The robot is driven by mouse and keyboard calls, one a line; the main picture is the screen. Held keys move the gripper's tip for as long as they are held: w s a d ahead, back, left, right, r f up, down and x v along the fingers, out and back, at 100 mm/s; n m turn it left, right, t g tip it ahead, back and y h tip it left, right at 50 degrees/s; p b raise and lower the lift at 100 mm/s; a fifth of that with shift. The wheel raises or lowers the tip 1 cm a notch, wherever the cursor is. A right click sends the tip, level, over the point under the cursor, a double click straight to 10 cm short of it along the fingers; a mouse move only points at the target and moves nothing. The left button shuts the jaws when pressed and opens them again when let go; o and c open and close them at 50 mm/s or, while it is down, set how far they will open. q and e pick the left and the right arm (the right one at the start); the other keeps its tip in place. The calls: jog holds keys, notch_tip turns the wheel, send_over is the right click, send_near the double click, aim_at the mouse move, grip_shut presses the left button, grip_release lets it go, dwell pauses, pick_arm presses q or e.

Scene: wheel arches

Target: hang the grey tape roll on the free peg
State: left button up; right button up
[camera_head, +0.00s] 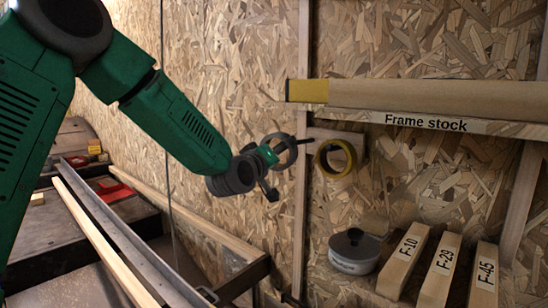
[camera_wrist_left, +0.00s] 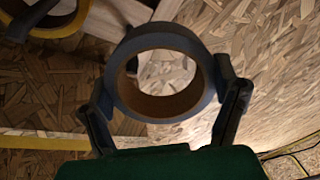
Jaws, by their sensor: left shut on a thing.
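My left gripper (camera_head: 272,170) is shut on the grey tape roll (camera_head: 284,152) and holds it upright in front of the wall. In the left wrist view the roll (camera_wrist_left: 204,75) sits between the two fingers, its hole facing the camera. A short dark bar (camera_head: 306,141), apparently the free peg, shows just right of the roll in the head view. I cannot tell whether it enters the roll's hole. A yellow tape roll (camera_head: 324,164) hangs to the right on the wooden peg board (camera_head: 358,140). My right gripper is not in view.
A beam with a yellow end (camera_head: 307,91) lies on the "Frame stock" shelf (camera_head: 450,124) above right. A wooden upright (camera_head: 303,210) runs behind the gripper. A bench with rails lies at left.

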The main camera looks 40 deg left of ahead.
pick_arm(q)
jog(key=shift+w+d+r, duration=0.2)
jog(key=shift+w+d, duration=0.35)
jog(key=shift+w, duration=0.05)
jog(key=shift+w+d, duration=0.3)
jog(key=shift+w, duration=0.2)
jog(key=shift+w+a+f, duration=0.15)
jog(key=shift+w+a, duration=0.1)
jog(key=shift+w, duration=0.4)
jog(key=shift+w+a+f, duration=0.1)
jog(key=shift+w+a, duration=0.1)
jog(key=shift+w, duration=0.4)
jog(key=shift+w+d+b, duration=0.3)
jog(key=shift+w+d, duration=0.1)
jog(key=shift+w, duration=0.3)
jog(key=shift+w+a+f, duration=0.2)
jog(key=shift+w+f, duration=0.3)
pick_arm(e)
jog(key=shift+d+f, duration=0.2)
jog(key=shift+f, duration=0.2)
pick_arm(q)
jog(key=shift+d, duration=0.15)
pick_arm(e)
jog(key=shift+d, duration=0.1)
